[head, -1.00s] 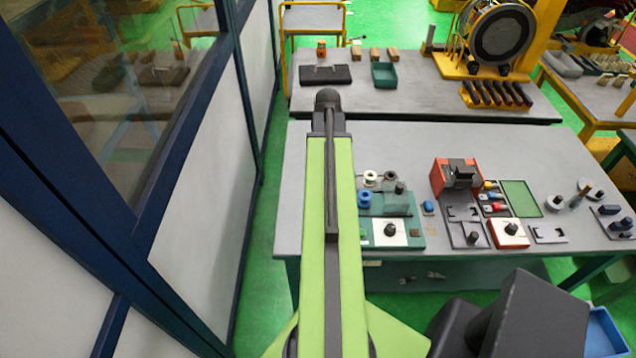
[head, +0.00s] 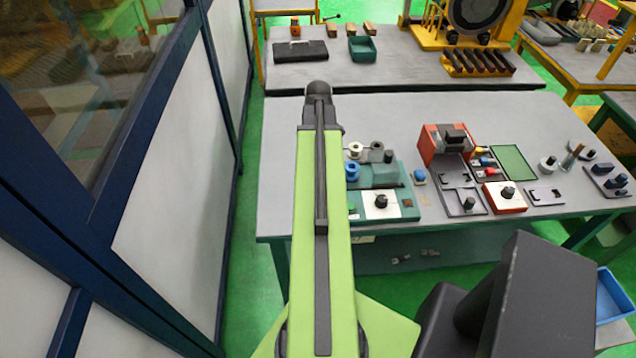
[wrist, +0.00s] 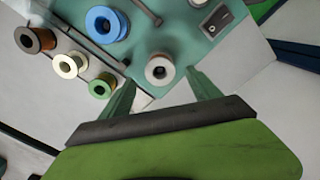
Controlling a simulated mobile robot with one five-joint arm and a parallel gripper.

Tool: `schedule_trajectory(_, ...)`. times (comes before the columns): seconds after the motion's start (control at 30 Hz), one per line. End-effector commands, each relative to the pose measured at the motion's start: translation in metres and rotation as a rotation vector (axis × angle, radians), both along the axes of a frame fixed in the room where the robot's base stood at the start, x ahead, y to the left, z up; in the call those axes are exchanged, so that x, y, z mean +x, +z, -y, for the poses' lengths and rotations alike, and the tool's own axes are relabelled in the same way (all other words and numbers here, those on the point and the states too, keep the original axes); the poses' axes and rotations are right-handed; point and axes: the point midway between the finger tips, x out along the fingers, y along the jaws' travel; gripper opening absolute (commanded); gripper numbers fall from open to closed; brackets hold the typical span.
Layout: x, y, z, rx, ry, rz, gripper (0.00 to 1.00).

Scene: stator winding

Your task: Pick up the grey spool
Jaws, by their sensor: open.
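The grey spool (wrist: 160,69) shows in the wrist view, seen from above on the teal base, with a dark hole in its middle. My gripper (wrist: 160,80) is open, its two green fingers spread with the spool between and just beyond their tips. I cannot tell their height above it, and no contact shows. In the head view my arm's far end is over the table; the gripper is hidden, and I cannot surely pick out the grey spool there.
A blue spool (wrist: 106,24) stands nearby on the teal base. Brown (wrist: 34,39), cream (wrist: 68,65) and green (wrist: 103,86) spools line up at the left. A grey switch box (wrist: 217,22) sits right of the grey spool. A red machine (head: 443,145) stands farther right.

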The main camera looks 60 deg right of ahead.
Motion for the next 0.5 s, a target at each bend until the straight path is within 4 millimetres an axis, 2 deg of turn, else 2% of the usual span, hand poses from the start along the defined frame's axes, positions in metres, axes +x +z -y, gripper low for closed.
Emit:
schedule_trajectory(0.03,0.0,-0.008,0.0,0.0,0.0,0.0,0.72)
schedule_trajectory(0.17,0.0,-0.005,0.0,0.0,0.0,0.0,0.72)
schedule_trajectory(0.27,0.0,-0.014,0.0,0.0,0.0,0.0,0.72)
schedule_trajectory(0.5,0.0,-0.055,-0.001,0.0,0.001,0.0,0.72)
